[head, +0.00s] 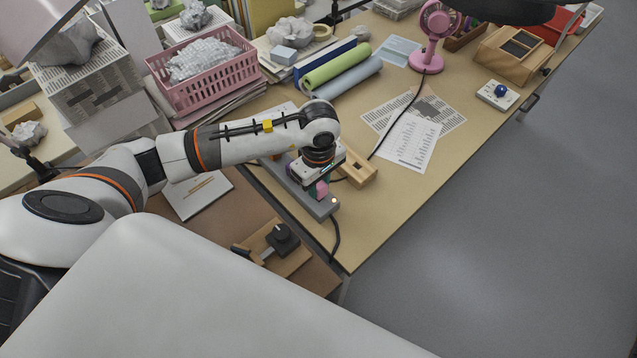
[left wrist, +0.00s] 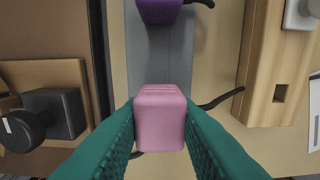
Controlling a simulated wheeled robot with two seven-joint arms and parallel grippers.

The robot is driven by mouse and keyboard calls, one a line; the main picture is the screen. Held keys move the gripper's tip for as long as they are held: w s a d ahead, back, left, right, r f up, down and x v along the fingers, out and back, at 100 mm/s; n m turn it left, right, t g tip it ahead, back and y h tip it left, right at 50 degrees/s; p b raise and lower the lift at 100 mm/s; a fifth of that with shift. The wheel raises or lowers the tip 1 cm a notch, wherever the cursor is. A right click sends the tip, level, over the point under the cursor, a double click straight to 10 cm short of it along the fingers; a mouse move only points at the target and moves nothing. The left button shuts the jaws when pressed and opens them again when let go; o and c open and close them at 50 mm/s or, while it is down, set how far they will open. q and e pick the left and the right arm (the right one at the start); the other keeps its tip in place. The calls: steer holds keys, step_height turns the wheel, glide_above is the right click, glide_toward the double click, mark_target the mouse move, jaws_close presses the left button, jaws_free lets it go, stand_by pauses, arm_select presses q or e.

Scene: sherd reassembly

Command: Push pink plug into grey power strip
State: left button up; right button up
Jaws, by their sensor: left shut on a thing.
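The pink plug (left wrist: 160,118) is held between the two teal fingers of my left gripper (head: 321,190); the fingers also show in the left wrist view (left wrist: 161,122). The plug shows small in the head view (head: 322,188), above the near end of the grey power strip (head: 325,210). In the left wrist view the strip (left wrist: 180,62) runs up behind the plug. A purple plug (left wrist: 158,10) sits on the strip further along. The plug's underside is hidden, so I cannot tell whether it touches the strip. My right gripper is out of view.
A wooden block (head: 358,170) lies just right of the strip. A wooden board with a black knob (head: 283,238) is at the lower left. Black cables run beside the strip. A pink fan (head: 434,28) and paper sheets (head: 410,140) are further back. The table's right front is clear.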

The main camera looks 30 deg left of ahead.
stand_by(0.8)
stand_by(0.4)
arm_select(q)
steer(key=shift+f+b, duration=1)
steer(key=shift+b, duration=0.2)
steer(key=o, duration=1.4)
steer(key=shift+r, duration=0.2)
steer(key=shift+r+p, duration=2.3)
steer(key=shift+r, duration=1.6)
